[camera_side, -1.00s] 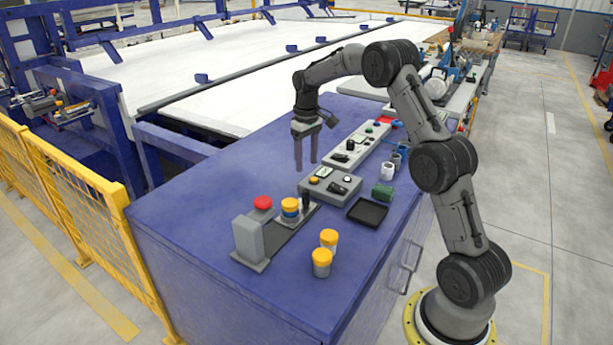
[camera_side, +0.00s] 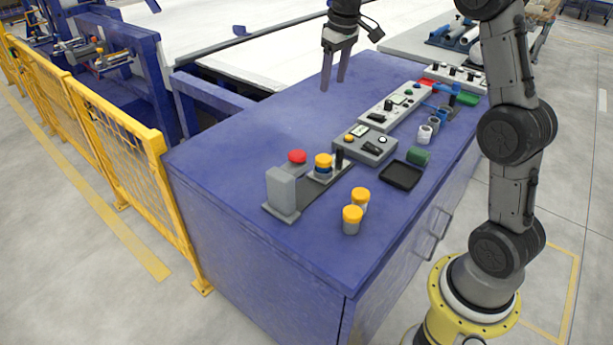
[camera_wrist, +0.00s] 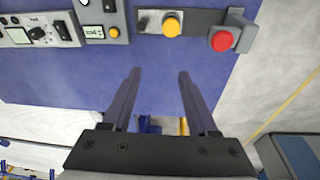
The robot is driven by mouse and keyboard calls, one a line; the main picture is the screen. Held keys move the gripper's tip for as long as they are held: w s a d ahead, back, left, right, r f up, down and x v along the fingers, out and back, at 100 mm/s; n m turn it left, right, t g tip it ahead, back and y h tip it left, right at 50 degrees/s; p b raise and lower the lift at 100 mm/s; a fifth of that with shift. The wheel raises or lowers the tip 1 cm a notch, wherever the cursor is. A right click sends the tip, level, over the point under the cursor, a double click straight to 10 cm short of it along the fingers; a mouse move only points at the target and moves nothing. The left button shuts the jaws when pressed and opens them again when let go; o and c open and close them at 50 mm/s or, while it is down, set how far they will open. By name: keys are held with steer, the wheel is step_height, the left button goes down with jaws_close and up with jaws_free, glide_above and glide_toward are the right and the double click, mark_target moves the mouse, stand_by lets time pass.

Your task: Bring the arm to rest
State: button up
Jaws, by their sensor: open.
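My gripper (camera_side: 333,86) is open and empty, raised above the far side of the blue bench (camera_side: 235,130). Its two fingers point down in the side view and stand apart in the wrist view (camera_wrist: 155,75). A stacked pipe with a yellow top (camera_side: 323,161) stands on the grey fixture, beside a red button (camera_side: 297,157); both also show in the wrist view, the yellow top (camera_wrist: 171,27) and the red button (camera_wrist: 222,41). Two more yellow-topped pipes (camera_side: 352,214) (camera_side: 360,197) stand upright near the front edge of the bench. The gripper touches none of these.
A grey control box (camera_side: 364,145), a long button panel (camera_side: 395,107), a black tray (camera_side: 401,175), a green block (camera_side: 418,156) and small grey cylinders (camera_side: 425,134) stand along the right side. A yellow fence (camera_side: 115,140) runs at left. The left part of the bench is clear.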

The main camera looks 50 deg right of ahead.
steer(key=s+a+r+n+t, duration=0.15)
steer(key=s+a+r, duration=0.25)
steer(key=s+a, duration=0.4)
steer(key=s+a+r+t, duration=0.2)
steer(key=s+a+r, duration=0.25)
steer(key=s, duration=0.45)
steer(key=s+a+f, duration=0.3)
steer(key=s+f, duration=0.7)
steer(key=s, duration=0.2)
steer(key=shift+s+a+m+y, duration=0.3)
steer(key=shift+a+m+y, duration=0.05)
steer(key=shift+a+y, duration=0.05)
